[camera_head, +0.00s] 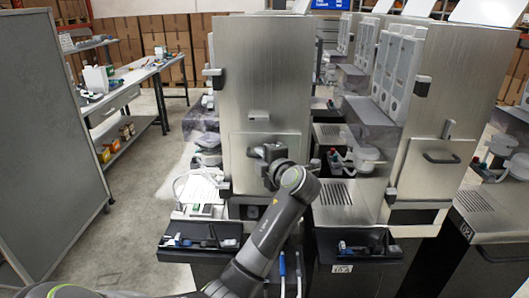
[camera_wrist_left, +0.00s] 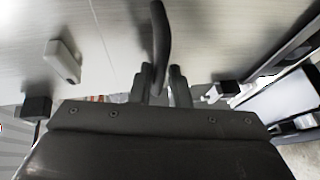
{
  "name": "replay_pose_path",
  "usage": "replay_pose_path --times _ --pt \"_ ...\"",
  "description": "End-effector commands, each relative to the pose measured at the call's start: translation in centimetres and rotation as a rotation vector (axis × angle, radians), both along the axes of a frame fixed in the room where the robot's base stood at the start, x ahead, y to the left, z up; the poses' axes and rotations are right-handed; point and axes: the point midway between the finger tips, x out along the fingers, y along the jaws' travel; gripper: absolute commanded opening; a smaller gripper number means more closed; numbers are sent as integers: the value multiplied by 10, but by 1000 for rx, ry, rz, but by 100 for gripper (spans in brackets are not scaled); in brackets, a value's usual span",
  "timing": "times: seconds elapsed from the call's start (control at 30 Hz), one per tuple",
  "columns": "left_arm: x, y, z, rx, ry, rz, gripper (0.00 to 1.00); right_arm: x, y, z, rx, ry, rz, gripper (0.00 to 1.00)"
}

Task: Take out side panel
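The steel side panel (camera_head: 240,158) is in place on the lower part of the tall dispenser cabinet in the middle of the head view. In the wrist view its dark bar handle (camera_wrist_left: 161,30) runs down between my left gripper's fingers. My left gripper (camera_head: 266,152) is at the panel, and its fingers (camera_wrist_left: 162,72) sit close on both sides of the bar, apparently shut on it. My arm and gripper hide part of the panel and its handle in the head view. My right gripper is not in view.
A black tray (camera_head: 172,254) with small tools juts out below the cabinet. A similar dispenser (camera_head: 433,160) with its own handled panel stands to the right. A grey partition (camera_head: 40,140) is at the left, and a workbench (camera_head: 135,82) stands behind it. Floor is free between partition and cabinet.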

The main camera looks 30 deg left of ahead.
Motion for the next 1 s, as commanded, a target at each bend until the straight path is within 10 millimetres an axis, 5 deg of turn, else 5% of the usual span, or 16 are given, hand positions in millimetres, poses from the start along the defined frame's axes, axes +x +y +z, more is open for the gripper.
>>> replay_pose_path --times 0.43,0.57,1.0 --pt "-1 2 -2 0 0 5 16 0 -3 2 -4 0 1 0" --pt "-1 2 -2 0 0 5 0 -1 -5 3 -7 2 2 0" --pt "-1 2 1 2 -4 5 0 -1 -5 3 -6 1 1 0"
